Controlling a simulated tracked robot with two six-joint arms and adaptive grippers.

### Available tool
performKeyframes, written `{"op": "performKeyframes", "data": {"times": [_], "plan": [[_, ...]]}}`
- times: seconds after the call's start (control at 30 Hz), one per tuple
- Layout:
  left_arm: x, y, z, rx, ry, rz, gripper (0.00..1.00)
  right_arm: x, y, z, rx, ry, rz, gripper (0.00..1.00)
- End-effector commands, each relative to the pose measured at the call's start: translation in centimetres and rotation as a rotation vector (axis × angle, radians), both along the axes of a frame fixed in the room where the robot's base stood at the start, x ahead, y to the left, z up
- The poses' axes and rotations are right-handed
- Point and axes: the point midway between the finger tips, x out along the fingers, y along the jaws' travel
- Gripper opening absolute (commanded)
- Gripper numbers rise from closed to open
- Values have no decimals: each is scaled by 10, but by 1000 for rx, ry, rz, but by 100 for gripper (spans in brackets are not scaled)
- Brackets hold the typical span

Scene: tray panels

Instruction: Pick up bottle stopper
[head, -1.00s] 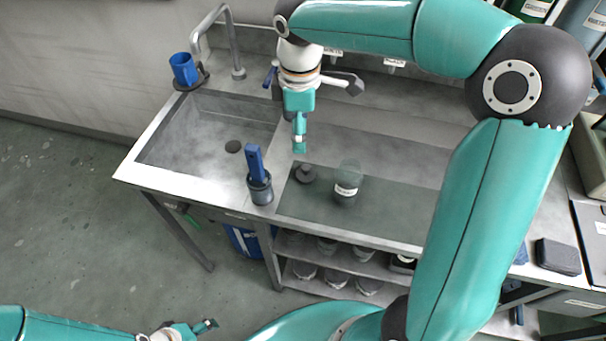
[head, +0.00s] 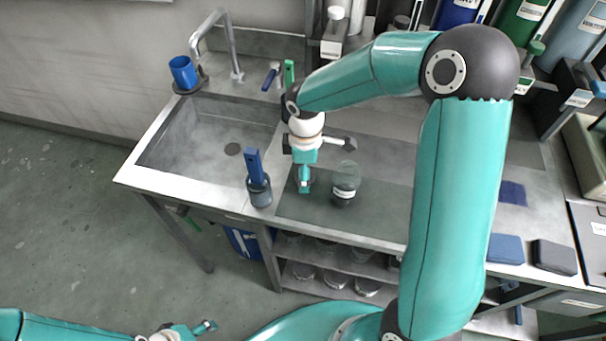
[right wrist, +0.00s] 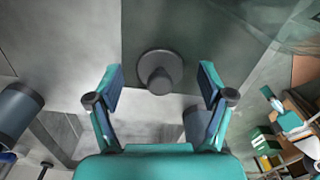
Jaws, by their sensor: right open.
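The bottle stopper, a dark grey round disc with a raised knob (right wrist: 160,72), lies on the dark mat of the counter in the right wrist view. My right gripper (right wrist: 160,84) is open, with one finger to each side of the stopper in that view and nothing held. In the head view my right gripper (head: 304,186) points down over the mat and mostly hides the stopper. A clear bottle with a white label (head: 345,182) stands just right of it. My left gripper (head: 205,328) is low at the left, far from the counter; its finger opening is unclear.
A dark holder with a blue-handled tool (head: 259,186) stands left of my right gripper, by the sink (head: 205,145). A blue cup (head: 184,73) stands at the sink's far left corner. The mat (head: 385,205) is clear right of the bottle.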

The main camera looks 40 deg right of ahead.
Motion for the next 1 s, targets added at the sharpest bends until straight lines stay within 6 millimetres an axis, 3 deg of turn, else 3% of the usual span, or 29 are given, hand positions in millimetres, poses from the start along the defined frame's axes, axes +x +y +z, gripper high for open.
{"op": "performKeyframes", "data": {"times": [0.3, 0.6, 1.0], "plan": [[0, 0, 0, 0, 0, 0, 66, 0, 0, -7, 0, -1, -1, 80], [0, 0, 0, 0, 0, 0, 66, 0, 0, -7, 0, -1, -1, 32], [0, 0, 0, 0, 0, 0, 66, 1, 0, -4, 0, -2, 0, 32]]}}
